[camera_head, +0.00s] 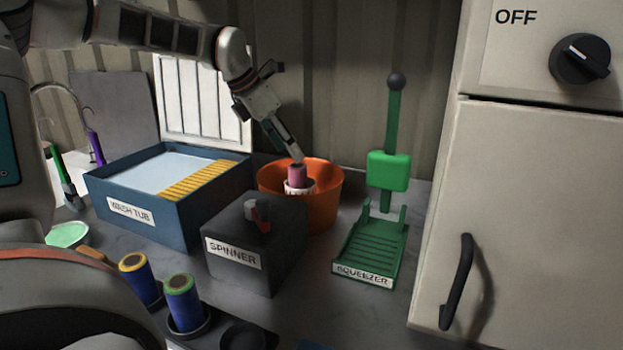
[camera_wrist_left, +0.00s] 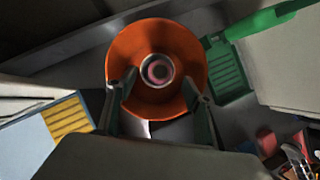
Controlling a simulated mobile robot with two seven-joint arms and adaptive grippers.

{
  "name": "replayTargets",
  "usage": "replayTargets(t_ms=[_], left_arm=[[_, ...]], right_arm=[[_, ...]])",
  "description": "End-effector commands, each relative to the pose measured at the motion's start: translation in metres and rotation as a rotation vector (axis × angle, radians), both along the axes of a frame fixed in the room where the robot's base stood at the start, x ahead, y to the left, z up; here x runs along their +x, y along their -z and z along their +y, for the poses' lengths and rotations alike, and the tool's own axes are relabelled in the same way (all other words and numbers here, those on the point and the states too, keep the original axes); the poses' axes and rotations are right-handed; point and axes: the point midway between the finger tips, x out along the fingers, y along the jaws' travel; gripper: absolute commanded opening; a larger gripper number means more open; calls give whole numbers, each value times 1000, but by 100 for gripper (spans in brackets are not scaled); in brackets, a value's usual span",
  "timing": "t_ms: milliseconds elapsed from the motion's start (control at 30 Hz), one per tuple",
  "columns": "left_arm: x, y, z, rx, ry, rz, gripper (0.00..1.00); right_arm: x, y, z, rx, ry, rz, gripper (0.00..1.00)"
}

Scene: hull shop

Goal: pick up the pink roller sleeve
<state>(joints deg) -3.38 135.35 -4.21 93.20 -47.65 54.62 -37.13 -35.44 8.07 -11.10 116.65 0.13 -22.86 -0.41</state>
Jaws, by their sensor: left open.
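The pink roller sleeve (camera_head: 297,174) stands upright inside the orange bucket (camera_head: 325,207), its lower part within a whitish ring. In the left wrist view the sleeve (camera_wrist_left: 157,71) appears end-on as a small pink ring near the middle of the bucket (camera_wrist_left: 122,52). My left gripper (camera_head: 296,156) reaches down from the upper left, with its fingertips close to the sleeve's top. Whether a finger touches the sleeve cannot be told. My right gripper is not in view.
The blue wash tub (camera_head: 170,213) stands left of the bucket, and the dark spinner box (camera_head: 245,262) stands in front. The green squeezer (camera_head: 372,240) with its tall lever is on the right. A large cabinet (camera_head: 530,200) bounds the right side.

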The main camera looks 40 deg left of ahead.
Motion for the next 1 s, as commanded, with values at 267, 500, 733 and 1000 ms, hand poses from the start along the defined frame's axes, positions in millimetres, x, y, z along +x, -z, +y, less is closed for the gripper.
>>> replayTargets(t_ms=[267, 500, 733, 1000], left_arm=[[12, 27, -4, 1, 1, 4, 52], [22, 58, -7, 1, 0, 5, 52], [30, 71, -9, 0, -1, 2, 52], [30, 70, -9, 0, 0, 1, 31]], right_arm=[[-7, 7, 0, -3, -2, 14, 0], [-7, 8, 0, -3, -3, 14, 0], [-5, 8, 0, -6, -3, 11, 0], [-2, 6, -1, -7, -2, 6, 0]])
